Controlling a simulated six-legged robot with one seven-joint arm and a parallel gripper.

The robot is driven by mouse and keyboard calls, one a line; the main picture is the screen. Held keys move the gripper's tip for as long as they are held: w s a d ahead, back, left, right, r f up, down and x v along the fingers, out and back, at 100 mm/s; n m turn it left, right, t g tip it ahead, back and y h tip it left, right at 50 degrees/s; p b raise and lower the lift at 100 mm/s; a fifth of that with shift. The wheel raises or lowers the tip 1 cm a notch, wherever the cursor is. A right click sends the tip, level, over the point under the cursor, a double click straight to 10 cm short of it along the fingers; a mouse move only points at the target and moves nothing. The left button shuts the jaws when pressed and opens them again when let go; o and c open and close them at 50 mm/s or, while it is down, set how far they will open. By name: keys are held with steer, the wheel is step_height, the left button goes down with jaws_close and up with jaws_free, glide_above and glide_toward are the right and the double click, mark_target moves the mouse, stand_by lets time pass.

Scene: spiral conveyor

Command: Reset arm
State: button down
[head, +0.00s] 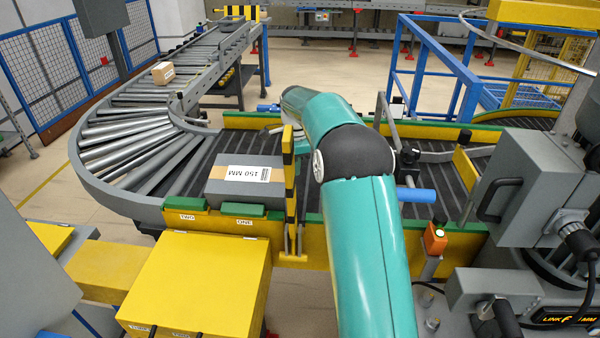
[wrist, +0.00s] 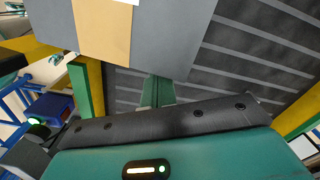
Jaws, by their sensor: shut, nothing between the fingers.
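My teal arm rises from the bottom of the head view, bends at a dark elbow joint and reaches away over the conveyor. In the wrist view my gripper (wrist: 157,90) shows as narrow green fingers, shut and empty, above the dark slats. In the head view I cannot make out the fingers. A grey box (head: 226,193) with brown tape and a "150 MM" label lies on the conveyor (head: 195,165), left of my arm. The box (wrist: 175,35) fills the upper middle of the wrist view, just beyond the fingertips. I cannot tell whether they touch it.
A yellow-black striped post (head: 290,195) stands between the box and my arm. A yellow cabinet (head: 200,285) is in front. Grey machinery (head: 530,180) stands at right. A small brown box (head: 163,73) sits on the curved roller track. Blue railings (head: 435,50) stand behind.

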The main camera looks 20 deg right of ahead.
step_height(320, 180, up, 10)
steer(key=d, duration=0.1)
steer(key=shift+w+d, duration=0.15)
steer(key=shift+w, duration=0.05)
